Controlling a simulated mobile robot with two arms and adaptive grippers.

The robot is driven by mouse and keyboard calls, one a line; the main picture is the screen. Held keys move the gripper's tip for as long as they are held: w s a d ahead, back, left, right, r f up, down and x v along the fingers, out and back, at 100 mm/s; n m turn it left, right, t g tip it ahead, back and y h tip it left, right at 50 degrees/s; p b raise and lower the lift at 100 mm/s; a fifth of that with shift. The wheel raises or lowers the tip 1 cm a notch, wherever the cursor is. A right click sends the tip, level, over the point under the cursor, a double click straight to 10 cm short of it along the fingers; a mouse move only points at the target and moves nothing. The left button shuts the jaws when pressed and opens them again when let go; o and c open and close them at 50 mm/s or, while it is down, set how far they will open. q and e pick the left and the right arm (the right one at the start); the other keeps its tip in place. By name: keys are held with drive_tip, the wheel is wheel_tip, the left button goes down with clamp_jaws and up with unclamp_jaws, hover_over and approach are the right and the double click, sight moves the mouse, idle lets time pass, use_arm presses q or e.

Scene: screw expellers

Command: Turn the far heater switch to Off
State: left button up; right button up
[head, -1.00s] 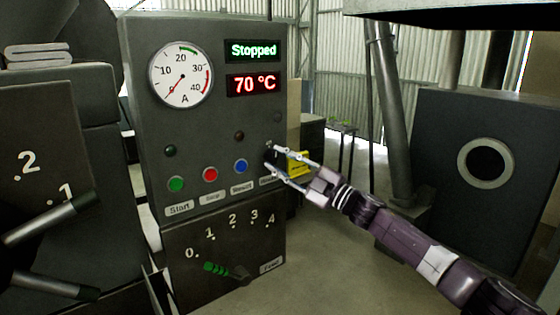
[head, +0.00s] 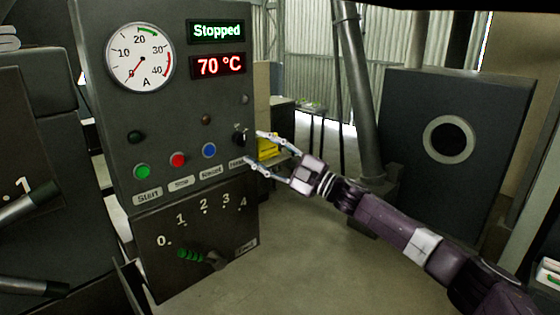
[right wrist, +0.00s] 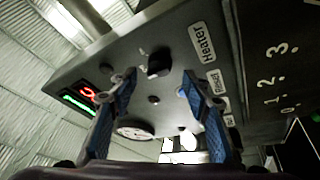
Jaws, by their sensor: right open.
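The heater switch (head: 239,137) is a small black knob at the right edge of the dark control panel (head: 190,100). In the right wrist view the knob (right wrist: 159,63) shows near the centre, beside the Heater label (right wrist: 203,43). Small marks by the knob are too blurred to read. My right gripper (head: 252,147) is open and empty, its fingertips just right of the knob in the head view. In the right wrist view the knob shows between the two blue fingers (right wrist: 158,85), which appear apart from it. My left gripper is out of view.
The panel has a gauge (head: 140,57), a "Stopped" display (head: 217,31), a 70 °C display (head: 218,65) and green, red and blue buttons (head: 178,160). A green-handled feed lever (head: 190,254) sits below. Open floor (head: 300,250) lies right of the panel.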

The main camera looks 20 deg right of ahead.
drive_tip(key=v, duration=0.8)
